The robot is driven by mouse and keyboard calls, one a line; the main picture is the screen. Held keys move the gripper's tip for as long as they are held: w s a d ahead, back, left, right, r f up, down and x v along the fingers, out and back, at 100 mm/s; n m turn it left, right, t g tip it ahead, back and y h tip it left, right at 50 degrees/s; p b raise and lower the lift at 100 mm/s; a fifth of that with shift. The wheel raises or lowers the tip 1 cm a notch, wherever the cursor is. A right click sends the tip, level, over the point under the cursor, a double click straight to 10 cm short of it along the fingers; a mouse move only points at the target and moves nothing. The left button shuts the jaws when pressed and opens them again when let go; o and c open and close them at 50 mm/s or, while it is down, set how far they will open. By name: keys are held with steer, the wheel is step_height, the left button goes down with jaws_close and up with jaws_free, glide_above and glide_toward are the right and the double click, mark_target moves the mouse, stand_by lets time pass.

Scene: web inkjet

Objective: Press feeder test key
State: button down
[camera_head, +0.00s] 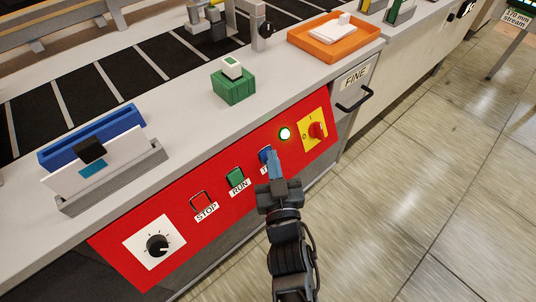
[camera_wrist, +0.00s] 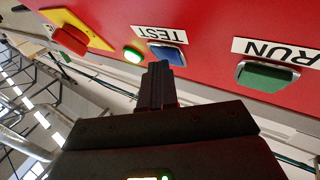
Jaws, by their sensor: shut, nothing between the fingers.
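The blue test key (camera_head: 265,154) sits on the red control panel, right of the green RUN key (camera_head: 235,177). In the wrist view the blue key (camera_wrist: 168,55) shows beside its TEST label (camera_wrist: 159,34), which appears upside down. My gripper (camera_head: 273,157) is shut and empty, its tips at or just in front of the blue key. In the wrist view my gripper's tips (camera_wrist: 159,68) overlap the key's lower edge. I cannot tell whether they touch it. In the head view my gripper hides most of the TEST label.
The panel also carries a red STOP key (camera_head: 201,201), a lit green lamp (camera_head: 285,133), a red rotary switch (camera_head: 318,130) on yellow, and a black knob (camera_head: 157,245). An orange tray (camera_head: 309,47) and green block (camera_head: 234,91) stand on the ledge above. The floor at right is clear.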

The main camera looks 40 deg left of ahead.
steer(key=shift+r, duration=0.1)
steer(key=shift+s+d+r+p, duration=0.1)
steer(key=shift+d+r+p, duration=0.25)
steer(key=shift+d+p, duration=0.6)
steer(key=shift+a, duration=0.25)
steer(key=d+p, duration=0.1)
steer(key=p, duration=0.1)
steer(key=d+r+p, duration=0.1)
steer(key=d+p, duration=0.1)
steer(key=d+r+p, duration=0.1)
steer(key=p, duration=0.1)
steer(key=shift+s+d+r+p, duration=0.15)
steer(key=shift+d+p, duration=0.05)
steer(key=shift+p, duration=0.1)
stand_by(0.5)
